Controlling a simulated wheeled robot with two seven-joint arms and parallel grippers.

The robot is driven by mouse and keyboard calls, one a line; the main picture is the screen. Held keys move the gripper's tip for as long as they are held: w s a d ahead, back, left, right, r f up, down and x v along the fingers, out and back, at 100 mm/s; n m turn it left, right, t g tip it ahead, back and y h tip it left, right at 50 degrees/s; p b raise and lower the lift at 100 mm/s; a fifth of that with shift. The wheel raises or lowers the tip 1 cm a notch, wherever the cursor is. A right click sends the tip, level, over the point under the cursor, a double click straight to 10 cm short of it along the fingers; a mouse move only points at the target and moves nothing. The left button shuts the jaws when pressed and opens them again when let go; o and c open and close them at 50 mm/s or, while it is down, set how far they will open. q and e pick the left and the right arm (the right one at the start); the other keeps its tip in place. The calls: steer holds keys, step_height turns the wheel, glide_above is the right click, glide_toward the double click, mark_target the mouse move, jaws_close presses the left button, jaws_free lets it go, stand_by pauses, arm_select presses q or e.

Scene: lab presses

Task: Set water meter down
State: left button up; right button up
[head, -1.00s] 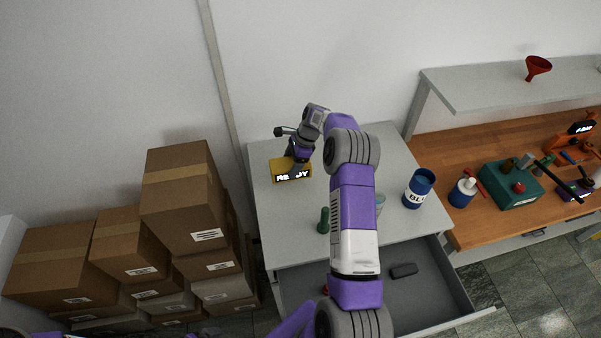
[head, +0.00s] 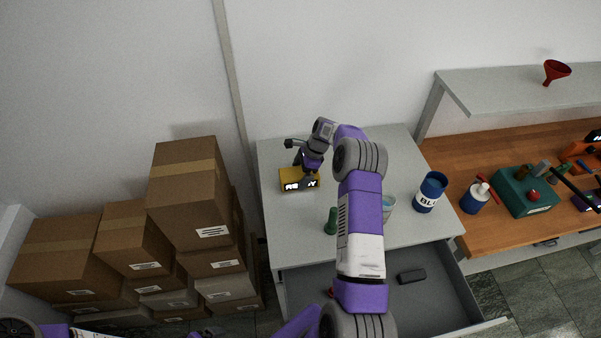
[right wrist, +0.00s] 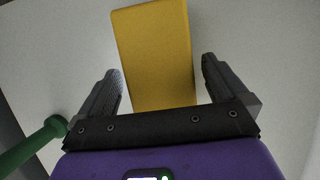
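The water meter, seemingly the yellow box (head: 287,175) with a lit display, rests on the grey cabinet top. It also shows as a plain yellow block (right wrist: 152,45) in the right wrist view. My right gripper (head: 308,179) is right at the box and hides part of its display. In the right wrist view my right gripper (right wrist: 162,66) is open, one finger on each side of the box with a visible gap on both sides. My left gripper is out of view.
A green handle-like object (head: 331,221) stands in front of the box and shows in the right wrist view (right wrist: 35,145). A blue can (head: 431,192) stands to the right. The open drawer (head: 440,295) holds a dark object (head: 411,276). Stacked cartons (head: 190,200) stand left.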

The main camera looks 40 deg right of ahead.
steer(key=shift+r, duration=0.1)
steer(key=shift+r+p, duration=0.35)
steer(key=p+v, duration=0.2)
steer(key=v, duration=0.3)
steer(key=shift+d+r, duration=0.1)
steer(key=v, duration=0.6)
steer(key=shift+s+r, duration=0.1)
